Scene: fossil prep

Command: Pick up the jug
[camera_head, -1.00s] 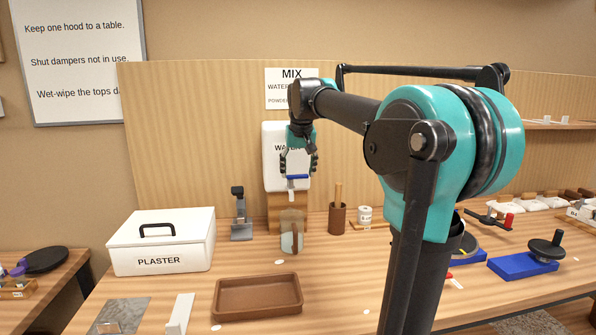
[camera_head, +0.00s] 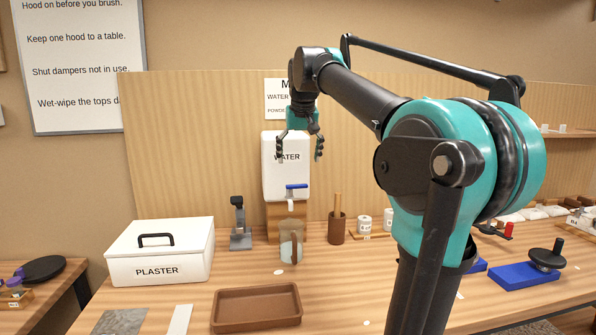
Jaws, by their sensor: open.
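The jug (camera_head: 286,249) stands upright on the table below the tap (camera_head: 292,192) of the white water container (camera_head: 283,178). It is a clear vessel with a brown handle facing the camera, and part of it is hard to make out. My gripper (camera_head: 299,158) is open and empty, with its fingers spread and pointing down. It is in front of the water container, well above the jug and apart from it.
A white plaster box (camera_head: 180,252) stands at left, and a brown tray (camera_head: 256,309) lies in front of the jug. A grey stand (camera_head: 239,225) is left of the jug. A brown cup (camera_head: 336,228) and white pots (camera_head: 364,224) stand to its right.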

